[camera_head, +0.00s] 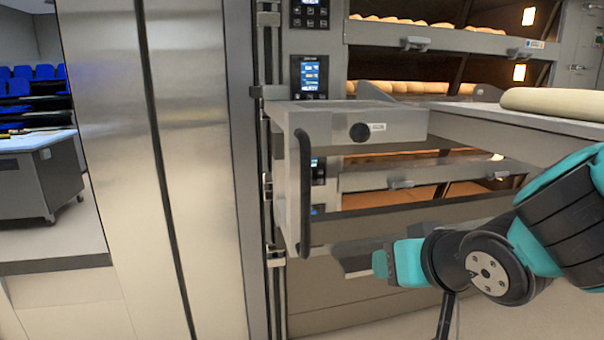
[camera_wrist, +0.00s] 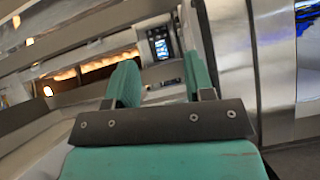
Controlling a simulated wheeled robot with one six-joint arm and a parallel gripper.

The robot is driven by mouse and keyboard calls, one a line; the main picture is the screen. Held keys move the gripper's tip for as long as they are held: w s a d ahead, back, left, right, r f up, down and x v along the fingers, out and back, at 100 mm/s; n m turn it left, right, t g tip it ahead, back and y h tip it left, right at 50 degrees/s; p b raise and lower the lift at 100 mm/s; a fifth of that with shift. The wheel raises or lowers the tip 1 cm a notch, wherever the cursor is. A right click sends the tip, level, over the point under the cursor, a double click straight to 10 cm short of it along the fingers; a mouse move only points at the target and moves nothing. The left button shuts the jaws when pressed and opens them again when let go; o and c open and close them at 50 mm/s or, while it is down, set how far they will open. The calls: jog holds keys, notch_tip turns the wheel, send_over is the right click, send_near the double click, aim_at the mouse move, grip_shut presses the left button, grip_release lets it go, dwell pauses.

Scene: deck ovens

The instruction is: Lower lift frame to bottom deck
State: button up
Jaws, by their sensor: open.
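The lift frame (camera_head: 345,122) is a steel frame in front of the deck ovens, standing level with a middle deck in the head view. It has a black upright handle (camera_head: 305,190) at its left end and a round black knob on its front. A loading board (camera_head: 500,120) with pale dough (camera_head: 555,103) reaches out to the right at the frame's height. My gripper (camera_wrist: 158,72) shows teal fingers spread apart with nothing between them in the wrist view. In the head view its teal end is low, right of and apart from the handle; its fingertips cannot be made out there.
The deck ovens (camera_head: 420,40) hold rows of loaves under warm lamps. Control displays (camera_head: 311,75) are left of the decks. A tall steel panel (camera_head: 190,150) stands at the left. A workbench (camera_head: 35,175) and blue crates (camera_head: 35,80) are farther left. Some floor below is open.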

aim_at(308, 179)
jog(key=w+a+r+n+t+y, duration=0.3)
jog(key=w+a+r+t+y, duration=0.15)
jog(key=a+r+t, duration=0.2)
jog(key=shift+g, duration=0.25)
jog(key=p+x, duration=0.3)
jog(key=x, duration=0.2)
jog(key=p+x, duration=0.4)
jog(key=x, duration=0.1)
jog(key=a+p+x, duration=0.1)
jog(key=p+x, duration=0.2)
jog(key=x, duration=0.2)
jog(key=shift+s+r+p, duration=0.25)
jog(key=shift+r+p, duration=0.1)
jog(key=shift+r, duration=0.05)
jog(key=shift+w+a+f, duration=0.1)
jog(key=shift+w+a, duration=0.2)
jog(key=shift+w, duration=0.25)
grip_shut()
